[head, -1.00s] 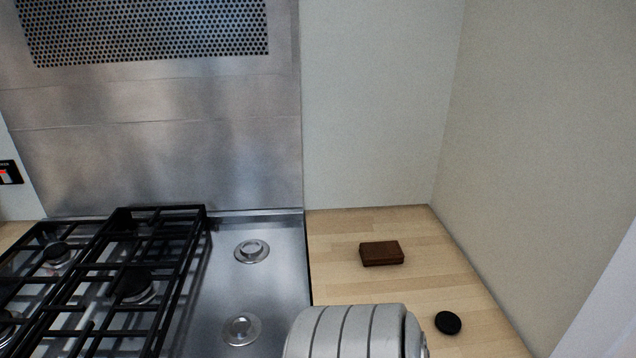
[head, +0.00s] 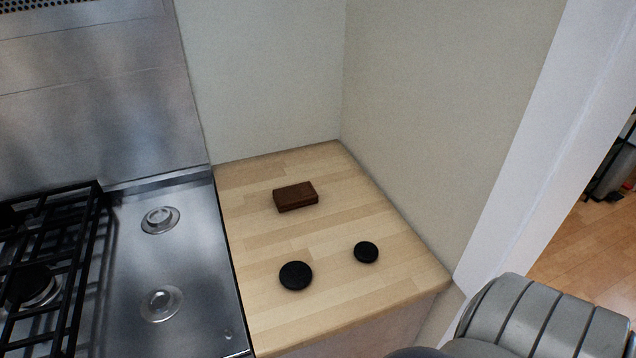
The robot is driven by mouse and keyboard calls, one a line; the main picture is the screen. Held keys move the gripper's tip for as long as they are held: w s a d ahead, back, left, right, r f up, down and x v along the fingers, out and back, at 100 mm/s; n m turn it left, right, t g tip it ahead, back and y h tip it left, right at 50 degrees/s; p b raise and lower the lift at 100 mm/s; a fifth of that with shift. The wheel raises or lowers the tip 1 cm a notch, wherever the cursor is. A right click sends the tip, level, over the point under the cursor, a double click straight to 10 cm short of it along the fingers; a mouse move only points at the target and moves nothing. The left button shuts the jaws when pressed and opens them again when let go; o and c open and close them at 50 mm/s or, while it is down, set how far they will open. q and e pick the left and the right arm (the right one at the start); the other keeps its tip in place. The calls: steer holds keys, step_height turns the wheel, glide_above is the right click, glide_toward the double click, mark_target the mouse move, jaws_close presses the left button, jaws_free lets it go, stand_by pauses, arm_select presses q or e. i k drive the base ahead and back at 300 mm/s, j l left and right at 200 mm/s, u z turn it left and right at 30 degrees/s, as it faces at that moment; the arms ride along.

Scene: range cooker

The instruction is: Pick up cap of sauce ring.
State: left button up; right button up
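Two black round caps lie flat on the wooden counter in the head view. The larger cap (head: 296,275) is near the counter's front left, and the smaller cap (head: 366,252) is to its right and a little farther back. Two bare burner rings, the far ring (head: 160,219) and the near ring (head: 161,303), sit uncapped on the steel hob to the left. I cannot tell from looks alone which cap belongs to the sauce ring. Neither of my grippers shows; only a grey part of my arm is at the lower right.
A dark brown box (head: 295,196) lies behind the caps on the wooden counter (head: 250,315). Black pan grates (head: 75,265) cover the hob's left part. Walls close the counter's back and right sides. An opening to a wooden floor (head: 585,255) is at the far right.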

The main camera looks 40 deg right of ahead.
mark_target(294, 276)
steer(key=z, duration=1.1)
